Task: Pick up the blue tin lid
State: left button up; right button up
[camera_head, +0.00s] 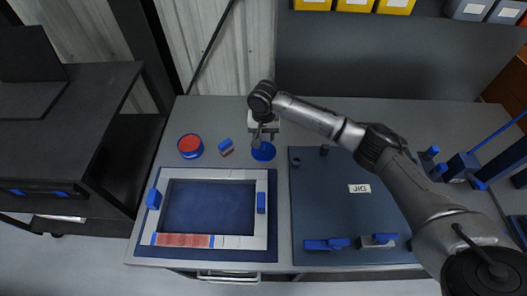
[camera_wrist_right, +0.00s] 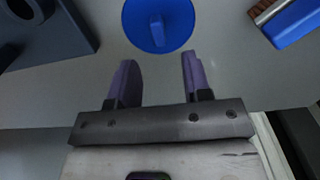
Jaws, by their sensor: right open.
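The blue tin lid (camera_head: 263,152) is a round disc with a raised tab handle on top, lying on the grey table behind the framed panel. In the right wrist view the lid (camera_wrist_right: 158,22) is at the top, just beyond the fingertips. My right gripper (camera_head: 264,136) is over the lid and partly hides it from the head camera. In the right wrist view its two purple-grey fingers (camera_wrist_right: 156,72) are apart, with nothing between them. My left gripper is not in view.
An open tin with red contents (camera_head: 190,146) and a blue-handled brush (camera_head: 226,147) stand left of the lid. A pale frame (camera_head: 254,208) lies in front on a blue mat. A dark board (camera_head: 345,220) with blue clamps lies to the right.

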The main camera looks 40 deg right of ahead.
aim_at(264, 145)
jog(key=shift+s+a+f+b, duration=0.1)
jog(key=shift+f+b, duration=1)
jog(key=shift+f, duration=1.55)
jog(key=shift+c, duration=0.5)
grip_shut()
